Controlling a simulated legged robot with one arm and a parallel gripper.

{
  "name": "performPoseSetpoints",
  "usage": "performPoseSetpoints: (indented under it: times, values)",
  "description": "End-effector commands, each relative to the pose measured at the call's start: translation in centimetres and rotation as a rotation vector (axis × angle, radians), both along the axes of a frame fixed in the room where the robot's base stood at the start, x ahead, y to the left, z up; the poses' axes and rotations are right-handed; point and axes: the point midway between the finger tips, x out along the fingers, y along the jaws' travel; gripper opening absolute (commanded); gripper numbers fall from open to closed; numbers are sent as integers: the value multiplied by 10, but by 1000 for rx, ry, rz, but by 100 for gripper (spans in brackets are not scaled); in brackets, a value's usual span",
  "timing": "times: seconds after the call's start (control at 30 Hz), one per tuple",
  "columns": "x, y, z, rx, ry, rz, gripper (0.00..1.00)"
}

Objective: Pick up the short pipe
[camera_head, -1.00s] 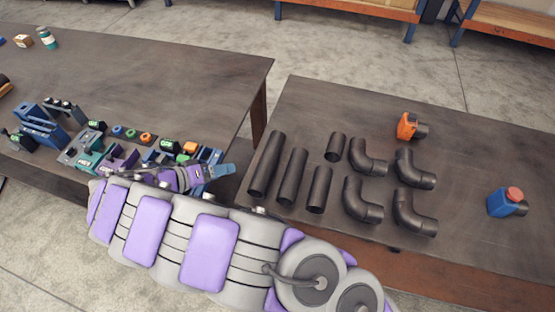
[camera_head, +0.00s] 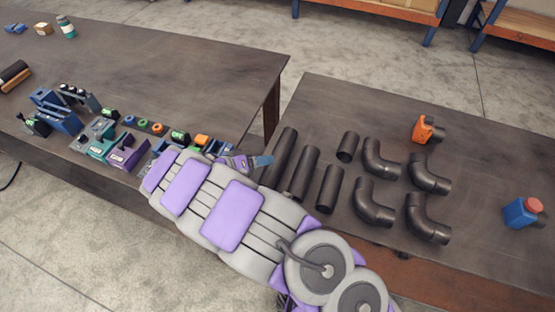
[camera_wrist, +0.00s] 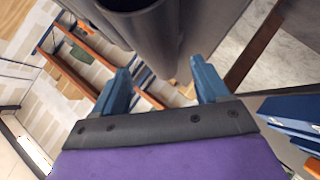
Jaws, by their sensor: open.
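The shortest straight dark pipe (camera_head: 347,146) lies on the right table, beside the elbows. Another short straight pipe (camera_head: 330,188) lies in front of it, right of two longer pipes. My gripper (camera_head: 262,161) is at the left edge of the right table, next to the leftmost long pipe and apart from both short ones. In the wrist view my gripper (camera_wrist: 160,87) has its two blue fingers spread with nothing between them. A dark open-ended pipe (camera_wrist: 150,30) shows beyond the fingertips; I cannot tell which pipe it is.
The longest pipe (camera_head: 279,157) and a medium pipe (camera_head: 300,173) lie between my gripper and the short pipes. Several elbows (camera_head: 429,219), an orange item (camera_head: 422,129) and a blue item (camera_head: 521,212) are farther right. The left table (camera_head: 170,75) holds assorted fixtures.

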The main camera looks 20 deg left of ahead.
Motion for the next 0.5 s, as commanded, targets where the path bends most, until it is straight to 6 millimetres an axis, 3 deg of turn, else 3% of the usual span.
performPoseSetpoints:
  times: [0.23,0.5]
  values:
    - [15,-24,-23,-6,3,-5,74]
    - [28,-31,-29,-2,0,0,74]
